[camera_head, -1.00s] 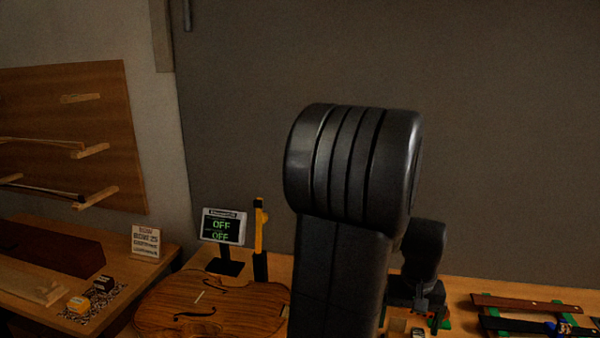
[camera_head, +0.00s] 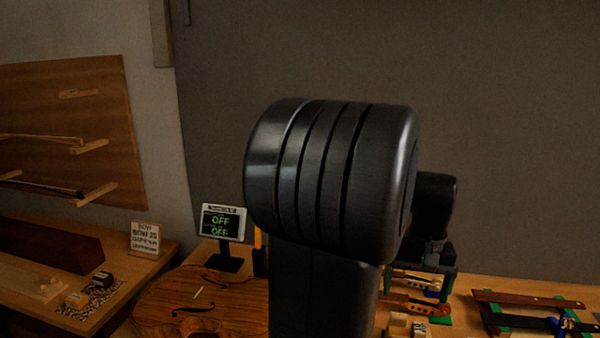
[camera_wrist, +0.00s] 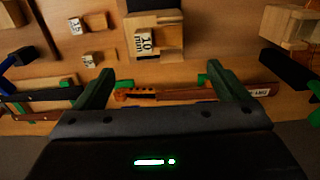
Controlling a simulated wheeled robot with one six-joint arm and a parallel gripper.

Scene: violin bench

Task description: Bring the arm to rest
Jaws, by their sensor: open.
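My gripper (camera_wrist: 158,72) is open in the wrist view, its two dark green fingers wide apart. Nothing is held between them. A reddish-brown wooden piece with an orange end (camera_wrist: 150,95) lies beyond and between the fingers, apart from them as far as I can tell. In the head view my dark arm fills the middle, and the wrist shows behind it at right, above the bench. My arm hides the middle of the bench and most of the gripper there.
A violin body (camera_head: 200,300) lies on the bench left of my arm, with an OFF display (camera_head: 222,222) behind it. Strips on green supports (camera_head: 530,314) lie at right. A wooden block marked 10 mm (camera_wrist: 146,42) shows in the wrist view. The space above the bench's right is clear.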

